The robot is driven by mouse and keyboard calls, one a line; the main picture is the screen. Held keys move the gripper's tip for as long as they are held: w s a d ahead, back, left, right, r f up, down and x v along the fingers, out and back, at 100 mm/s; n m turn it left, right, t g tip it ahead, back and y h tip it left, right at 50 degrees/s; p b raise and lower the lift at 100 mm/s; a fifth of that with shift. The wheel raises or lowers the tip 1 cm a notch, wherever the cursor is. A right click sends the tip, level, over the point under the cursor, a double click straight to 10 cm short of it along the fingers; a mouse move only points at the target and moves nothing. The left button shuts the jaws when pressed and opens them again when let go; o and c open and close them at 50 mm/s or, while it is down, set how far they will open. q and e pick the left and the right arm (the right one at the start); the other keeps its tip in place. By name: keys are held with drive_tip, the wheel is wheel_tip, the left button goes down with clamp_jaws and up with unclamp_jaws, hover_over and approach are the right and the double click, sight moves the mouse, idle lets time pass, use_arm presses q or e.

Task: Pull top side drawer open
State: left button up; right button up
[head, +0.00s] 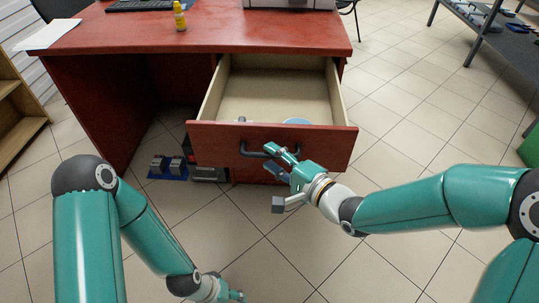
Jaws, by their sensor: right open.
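The top side drawer (272,145) of the red desk (210,32) stands pulled out, with its pale wooden inside in view. Its dark curved handle (262,154) is on the middle of the red front. My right gripper (277,160) is at the right part of the handle, with its fingers open. I cannot tell if a finger touches the handle. My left gripper (238,296) is low at the bottom edge of the picture, away from the desk, and too small and cut off to read.
A blue round thing (296,121) lies in the drawer near its front. A yellow bottle (180,17) stands on the desk. Grey parts on a blue base (168,168) are on the floor left of the drawer. The tiled floor in front is clear.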

drive_tip(key=v, duration=1)
drive_tip(key=shift+d+f, duration=0.1)
drive_tip(key=s+d+f+m+g+h, duration=0.1)
drive_tip(key=d+f+g+h, duration=0.1)
drive_tip(key=f, duration=0.9)
drive_tip(key=s+d+f+m+g+h, duration=0.1)
drive_tip(key=s+f+m+g+h, duration=0.15)
drive_tip(key=f, duration=0.95)
drive_tip(key=s+d+f+n+g+h, duration=0.35)
drive_tip(key=s+f+n+g, duration=0.25)
drive_tip(key=s+f+n, duration=0.55)
wheel_tip(320, 180, up, 29)
drive_tip(key=p, duration=2.9)
drive_tip(key=shift+s+n+p, duration=0.2)
drive_tip(key=shift+n+p, duration=0.1)
